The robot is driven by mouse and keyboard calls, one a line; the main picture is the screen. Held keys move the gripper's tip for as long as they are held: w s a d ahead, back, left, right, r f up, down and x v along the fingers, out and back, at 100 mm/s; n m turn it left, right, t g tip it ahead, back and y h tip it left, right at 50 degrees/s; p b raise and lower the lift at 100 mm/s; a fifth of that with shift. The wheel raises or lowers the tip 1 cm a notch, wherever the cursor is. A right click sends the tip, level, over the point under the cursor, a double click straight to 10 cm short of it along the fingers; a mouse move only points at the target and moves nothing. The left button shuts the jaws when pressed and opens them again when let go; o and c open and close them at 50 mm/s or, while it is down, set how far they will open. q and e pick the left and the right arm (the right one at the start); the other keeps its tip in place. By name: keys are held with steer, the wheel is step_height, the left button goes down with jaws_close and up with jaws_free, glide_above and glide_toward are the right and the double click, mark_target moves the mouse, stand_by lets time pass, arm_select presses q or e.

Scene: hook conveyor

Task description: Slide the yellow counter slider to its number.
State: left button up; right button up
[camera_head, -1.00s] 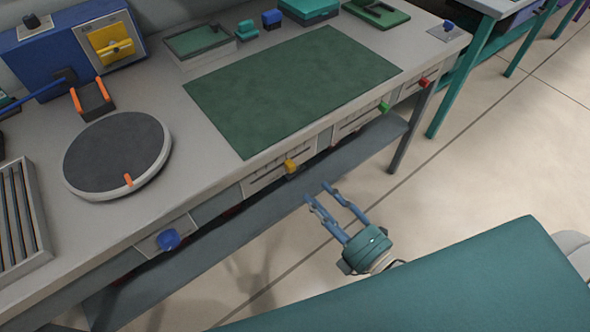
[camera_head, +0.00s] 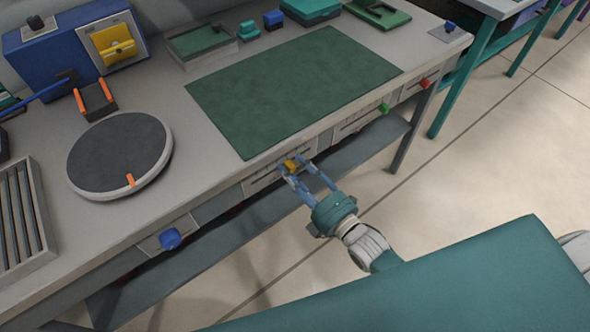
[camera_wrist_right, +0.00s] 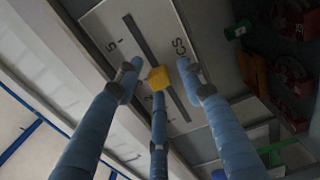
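The yellow slider (camera_head: 290,165) is a small yellow block on a pale panel (camera_head: 258,183) on the bench's front face. In the right wrist view the yellow slider (camera_wrist_right: 158,78) sits on a dark straight slot (camera_wrist_right: 142,42) partway along it. Printed characters flank the slot; I cannot read them all surely. My right gripper (camera_head: 295,166) has its fingertips at the yellow slider. In the wrist view its fingers (camera_wrist_right: 157,72) are spread around the block, with visible gaps at the two upper fingers; whether the lower finger touches it I cannot tell. My left gripper is out of view.
A blue knob (camera_head: 169,239) is left along the bench front; a green knob (camera_head: 384,107) and a red knob (camera_head: 424,83) are to the right. A dark shelf (camera_head: 345,155) runs below. A green mat (camera_head: 290,85) and a round turntable (camera_head: 118,150) lie on top. Open floor lies in front.

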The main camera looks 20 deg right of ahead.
mark_target(256, 181)
steer(key=shift+c, duration=0.3)
jaws_close()
steer(key=s+a, duration=0.1)
steer(key=a, duration=0.2)
steer(key=s+a+p, duration=0.1)
steer(key=a, duration=0.2)
steer(key=s+a, duration=0.1)
steer(key=a, duration=0.2)
steer(key=shift+s, duration=0.15)
steer(key=shift+o, duration=0.3)
jaws_free()
steer(key=shift+s+d+f, duration=0.1)
steer(key=shift+s+d, duration=0.05)
steer(key=shift+s, duration=0.2)
steer(key=v, duration=1.1)
steer(key=shift+s, duration=0.2)
